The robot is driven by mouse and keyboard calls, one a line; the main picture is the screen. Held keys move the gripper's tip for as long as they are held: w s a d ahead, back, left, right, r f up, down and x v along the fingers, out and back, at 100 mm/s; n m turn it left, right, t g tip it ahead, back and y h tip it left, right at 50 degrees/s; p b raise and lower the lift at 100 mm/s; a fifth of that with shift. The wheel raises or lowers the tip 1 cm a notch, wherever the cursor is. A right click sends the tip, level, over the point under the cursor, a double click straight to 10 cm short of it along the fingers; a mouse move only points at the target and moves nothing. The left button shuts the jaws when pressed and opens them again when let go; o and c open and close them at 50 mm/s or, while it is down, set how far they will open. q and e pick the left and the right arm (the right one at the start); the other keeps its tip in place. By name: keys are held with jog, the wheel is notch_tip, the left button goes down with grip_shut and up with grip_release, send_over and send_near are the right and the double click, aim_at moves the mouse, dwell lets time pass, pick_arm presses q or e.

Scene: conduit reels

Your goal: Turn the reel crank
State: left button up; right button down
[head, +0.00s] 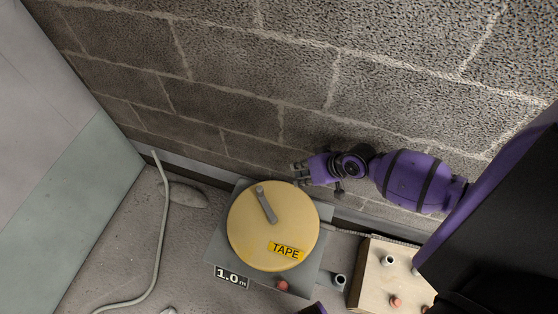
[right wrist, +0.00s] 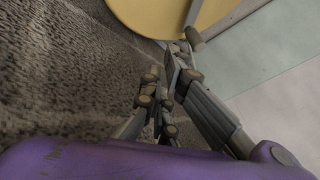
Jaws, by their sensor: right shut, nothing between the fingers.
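The reel (head: 300,225) is a round yellow disc with a TAPE label, lying on a grey base plate. Its grey crank (head: 266,205) runs from near the disc's middle up to a small knob (head: 259,189) close to the upper rim. My right gripper (head: 297,174) is just above and right of the reel by the wall, shut and empty. In the head view it is apart from the knob. In the right wrist view the closed fingertips (right wrist: 176,62) point toward the crank knob (right wrist: 194,38); whether they touch cannot be told. My left gripper is not in view.
A block wall (head: 250,80) rises close behind the reel. A wooden board with pegs (head: 370,270) stands at right, beside a small grey cylinder (head: 338,281). A 1.0 m sign (head: 231,276) is in front. A pale hose (head: 161,225) lies left on open floor.

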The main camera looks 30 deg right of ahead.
jog(key=b+x, duration=0.1)
jog(key=x, duration=0.9)
jog(key=shift+b, duration=0.4)
jog(key=a, duration=0.1)
jog(key=a+p, duration=0.1)
jog(key=a, duration=0.1)
jog(key=shift+w+a+r, duration=0.1)
jog(key=shift+w+r, duration=0.15)
jog(key=shift+w, duration=0.15)
jog(key=shift+a, duration=0.3)
jog(key=shift+f, duration=0.1)
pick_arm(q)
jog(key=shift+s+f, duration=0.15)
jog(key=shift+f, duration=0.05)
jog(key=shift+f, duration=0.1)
